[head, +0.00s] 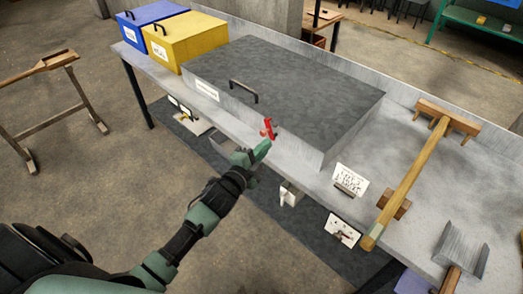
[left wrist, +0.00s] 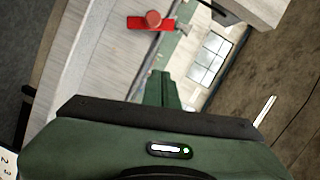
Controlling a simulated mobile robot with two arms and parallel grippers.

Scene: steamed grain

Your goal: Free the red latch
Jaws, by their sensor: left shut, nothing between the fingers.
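The red latch (head: 268,128) is a small red piece at the front edge of the grey bench, by the front of a large grey lidded box (head: 290,80). It also shows in the left wrist view (left wrist: 146,22), as a red bar with a round knob. My left gripper (head: 262,148) is shut and empty, its green fingertips just below and in front of the latch. In the left wrist view the fingers (left wrist: 161,88) point towards the latch with a visible gap. My right gripper is not in view.
A blue box (head: 150,22) and a yellow box (head: 195,42) stand at the bench's far left. A wooden rake (head: 410,180) and a metal scoop (head: 462,250) lie at the right. A written card (head: 350,178) stands near the front edge. A wooden trestle (head: 50,95) stands on the floor.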

